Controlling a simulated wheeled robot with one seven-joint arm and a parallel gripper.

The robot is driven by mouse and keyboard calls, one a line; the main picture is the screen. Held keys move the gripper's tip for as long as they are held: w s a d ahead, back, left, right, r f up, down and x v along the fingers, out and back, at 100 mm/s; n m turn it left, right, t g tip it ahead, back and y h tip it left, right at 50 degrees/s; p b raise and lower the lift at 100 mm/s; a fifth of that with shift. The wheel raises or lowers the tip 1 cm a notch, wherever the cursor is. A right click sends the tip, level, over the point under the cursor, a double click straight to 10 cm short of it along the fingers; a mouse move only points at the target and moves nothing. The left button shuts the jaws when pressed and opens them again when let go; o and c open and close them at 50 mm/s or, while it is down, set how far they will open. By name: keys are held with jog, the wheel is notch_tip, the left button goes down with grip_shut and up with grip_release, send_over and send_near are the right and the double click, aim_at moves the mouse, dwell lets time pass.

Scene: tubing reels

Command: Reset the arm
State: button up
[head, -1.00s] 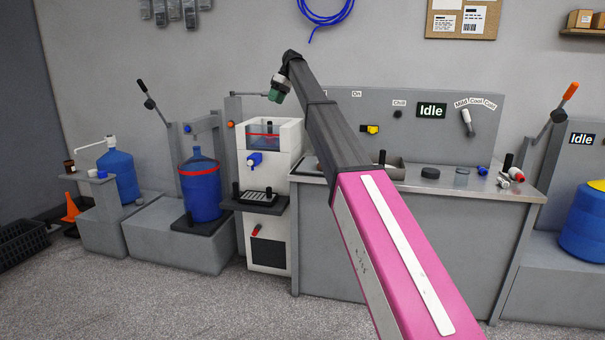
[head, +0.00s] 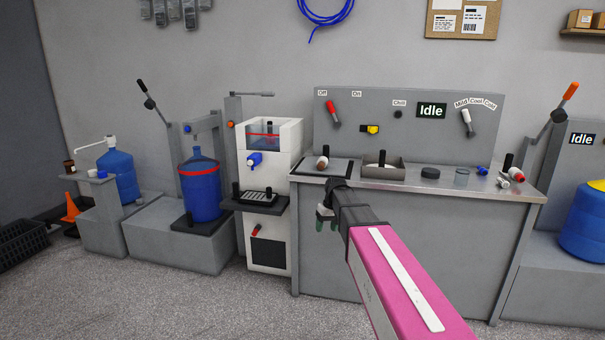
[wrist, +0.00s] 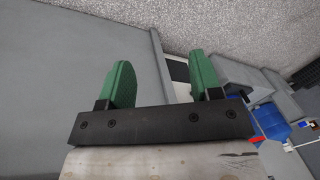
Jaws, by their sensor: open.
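My gripper (head: 326,218) hangs at the end of my pink and black arm, in front of the grey bench and below the level of its top. In the wrist view my gripper (wrist: 163,82) shows two green fingers spread apart with nothing between them. The grey bench front fills the left of that view, and the floor shows at the top. My arm hides part of the bench front in the head view.
The bench (head: 430,240) carries a tray (head: 396,172), a black puck (head: 430,173) and several small items. A white dispenser (head: 270,225) stands left of my gripper, and a blue jug (head: 201,190) farther left. The floor in front is clear.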

jog(key=s+d+f+m, duration=0.1)
jog(key=s+d+f, duration=0.2)
jog(key=s, duration=0.5)
jog(key=s+d+f+m+h, duration=0.1)
jog(key=s+d+f, duration=0.2)
jog(key=s+f, duration=0.2)
jog(key=s+d+f+m+h, duration=0.1)
jog(key=s+f, duration=0.4)
jog(key=s, duration=0.6)
jog(key=shift+s+d+m, duration=0.4)
jog(key=shift+d+m, duration=0.2)
jog(key=shift+d, duration=0.6)
